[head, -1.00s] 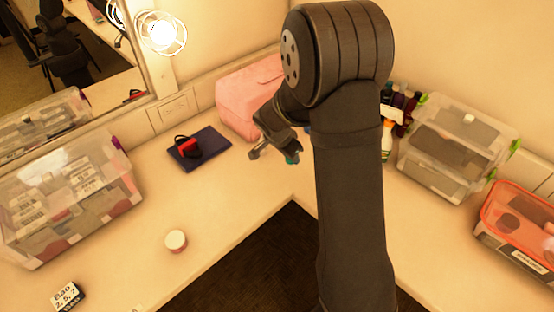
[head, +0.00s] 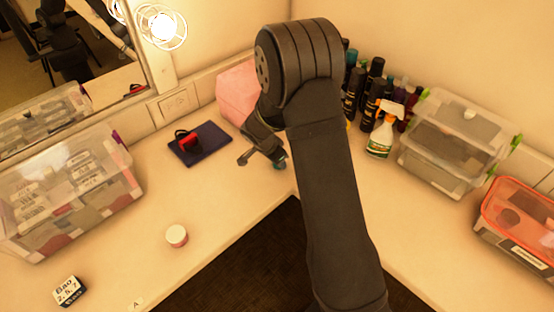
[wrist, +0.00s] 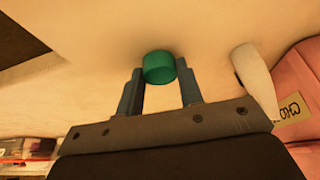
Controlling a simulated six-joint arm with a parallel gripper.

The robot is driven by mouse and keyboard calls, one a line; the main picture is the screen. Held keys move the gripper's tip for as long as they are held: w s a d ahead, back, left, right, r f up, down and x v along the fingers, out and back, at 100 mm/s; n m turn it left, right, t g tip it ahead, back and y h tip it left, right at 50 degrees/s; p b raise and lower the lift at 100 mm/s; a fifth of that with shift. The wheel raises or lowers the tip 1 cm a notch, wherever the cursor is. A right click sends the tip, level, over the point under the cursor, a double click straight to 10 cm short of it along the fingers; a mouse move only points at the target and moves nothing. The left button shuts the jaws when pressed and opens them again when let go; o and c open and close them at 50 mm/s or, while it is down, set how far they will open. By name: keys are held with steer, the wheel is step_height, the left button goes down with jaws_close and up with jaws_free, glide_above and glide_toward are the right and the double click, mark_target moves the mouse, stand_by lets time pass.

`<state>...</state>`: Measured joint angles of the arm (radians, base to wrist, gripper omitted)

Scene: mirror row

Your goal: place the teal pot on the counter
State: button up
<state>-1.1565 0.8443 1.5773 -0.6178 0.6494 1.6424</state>
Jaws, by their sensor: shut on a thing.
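The teal pot (wrist: 159,67) is a small round pot between the two fingertips of my gripper (wrist: 160,82) in the wrist view. My gripper is shut on it.
A dark blue pouch (head: 214,138) with a red and black item lies to the left. A white-lidded jar (head: 177,236) stands forward left. Bottles and a spray bottle (head: 381,135) are to the right. The counter's front edge is close.

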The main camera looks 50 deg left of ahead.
steer(key=o, duration=0.9)
steer(key=shift+f, duration=0.1)
steer(key=shift+o, duration=0.2)
steer(key=v, duration=1.2)
steer(key=x, duration=1.1)
steer(key=shift+w+f, duration=0.25)
steer(key=shift+f, duration=0.05)
steer(key=shift+r, duration=1.35)
